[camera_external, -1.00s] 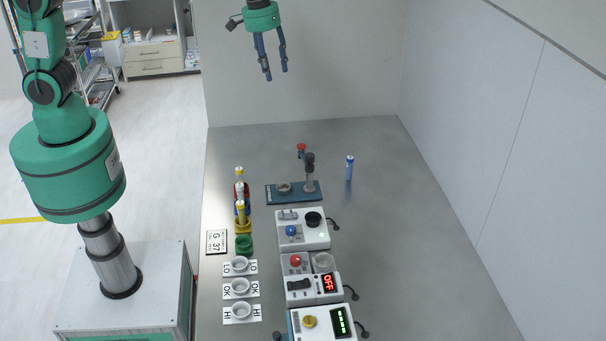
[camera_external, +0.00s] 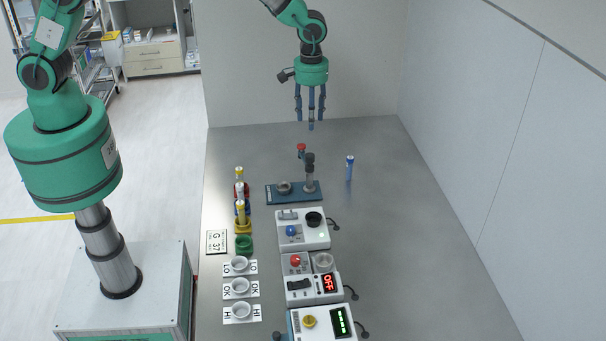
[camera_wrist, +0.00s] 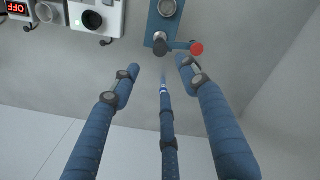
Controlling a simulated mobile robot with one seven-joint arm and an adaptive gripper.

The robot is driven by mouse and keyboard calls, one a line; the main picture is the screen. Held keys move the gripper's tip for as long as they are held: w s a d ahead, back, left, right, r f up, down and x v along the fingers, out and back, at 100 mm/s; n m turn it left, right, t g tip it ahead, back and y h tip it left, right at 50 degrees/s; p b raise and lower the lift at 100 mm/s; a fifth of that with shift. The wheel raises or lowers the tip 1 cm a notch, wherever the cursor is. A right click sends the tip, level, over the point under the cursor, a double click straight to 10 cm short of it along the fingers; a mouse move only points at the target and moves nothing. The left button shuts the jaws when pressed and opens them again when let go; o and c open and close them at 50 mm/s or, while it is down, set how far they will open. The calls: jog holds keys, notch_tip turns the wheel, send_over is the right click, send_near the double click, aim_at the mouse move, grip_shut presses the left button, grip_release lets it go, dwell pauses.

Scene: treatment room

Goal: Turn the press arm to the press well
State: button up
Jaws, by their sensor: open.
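The press has a blue base plate (camera_external: 297,199) at the far end of the row of devices. A grey ring-shaped press well (camera_external: 284,188) sits on its left part and a dark-topped post (camera_external: 309,176) on its right. The press arm with its red knob (camera_external: 301,147) points from the post toward the back, not over the well. In the wrist view the red knob (camera_wrist: 196,48) is right of the post (camera_wrist: 160,43), with the well (camera_wrist: 167,8) above. My gripper (camera_external: 311,117) is open and empty, pointing down, above and behind the press.
A blue tube (camera_external: 349,168) stands right of the press; it appears between my fingers in the wrist view (camera_wrist: 163,87). A white device (camera_external: 303,232) is just in front of the press. Capped vials (camera_external: 241,200) stand at left. The right side of the table is clear.

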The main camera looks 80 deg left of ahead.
aim_at(310, 155)
jog(key=shift+f, duration=0.15)
notch_tip(310, 155, down, 14)
jog(key=shift+r+p, duration=0.25)
jog(key=shift+p, duration=0.55)
dwell(0.4)
grip_shut()
